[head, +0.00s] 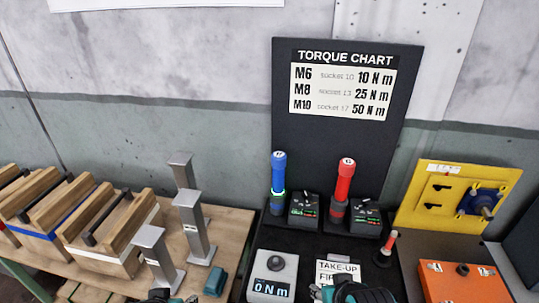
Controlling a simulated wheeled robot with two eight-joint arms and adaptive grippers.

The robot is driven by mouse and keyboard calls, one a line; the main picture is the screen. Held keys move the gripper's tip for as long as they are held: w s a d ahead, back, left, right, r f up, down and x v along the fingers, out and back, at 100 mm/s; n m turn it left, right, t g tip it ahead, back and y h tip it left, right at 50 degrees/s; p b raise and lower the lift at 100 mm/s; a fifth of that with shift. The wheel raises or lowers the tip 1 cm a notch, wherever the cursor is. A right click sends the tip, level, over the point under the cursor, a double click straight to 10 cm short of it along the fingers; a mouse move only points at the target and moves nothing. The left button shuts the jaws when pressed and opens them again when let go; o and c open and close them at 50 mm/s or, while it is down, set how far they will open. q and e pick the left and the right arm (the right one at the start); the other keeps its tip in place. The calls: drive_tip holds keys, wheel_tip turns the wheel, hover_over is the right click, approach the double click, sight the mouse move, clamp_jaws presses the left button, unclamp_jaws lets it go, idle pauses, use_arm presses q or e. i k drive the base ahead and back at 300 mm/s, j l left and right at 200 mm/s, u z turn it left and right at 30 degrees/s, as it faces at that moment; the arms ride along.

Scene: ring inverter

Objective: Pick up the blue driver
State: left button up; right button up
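The blue driver (278,172) stands upright at the back of the black bench, left of a red driver (344,181). Its lower end is dark with a lit green ring, and it stands beside a small black unit with a green display. My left gripper (167,297) only just shows at the bottom edge, far below and left of the blue driver. The fingertips are cut off or unclear, so I cannot see whether either is open.
A torque chart (343,85) stands behind the drivers. Grey metal posts (192,226) and wooden crates (110,238) are left. A yellow panel (445,193) and orange box (464,282) are right.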

sight(278, 159)
drive_tip(key=k+l+z, duration=0.1)
drive_tip(key=l+z, duration=0.25)
drive_tip(key=k+l+z, duration=0.1)
drive_tip(key=l+z, duration=0.6)
drive_tip(key=j, duration=0.1)
